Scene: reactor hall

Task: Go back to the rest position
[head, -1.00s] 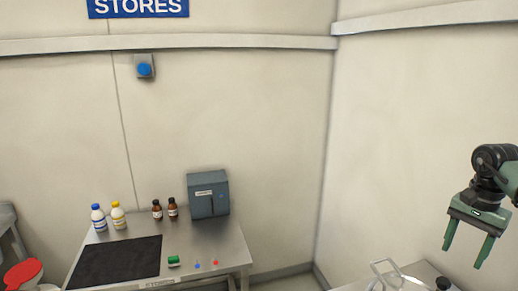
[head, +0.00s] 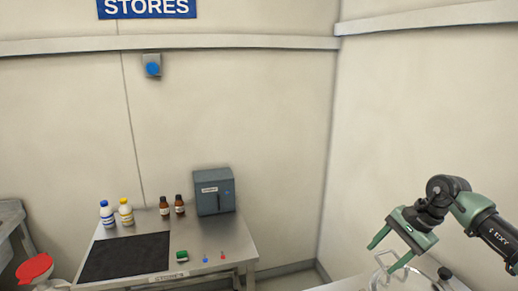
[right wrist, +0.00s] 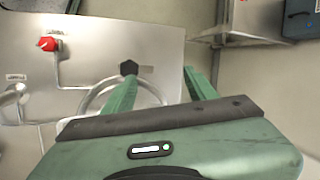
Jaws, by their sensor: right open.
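My right gripper (head: 381,258) is at the lower right of the head view, its green fingers spread and pointing down to the left. Nothing is between the fingers. In the right wrist view the two fingers (right wrist: 159,72) are apart over a metal bench top (right wrist: 90,30). My left gripper is not in view.
A steel table (head: 215,240) stands at the left with a black mat (head: 125,257), several bottles and a grey box (head: 214,191). A bin with a red lid (head: 36,267) is at the far left.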

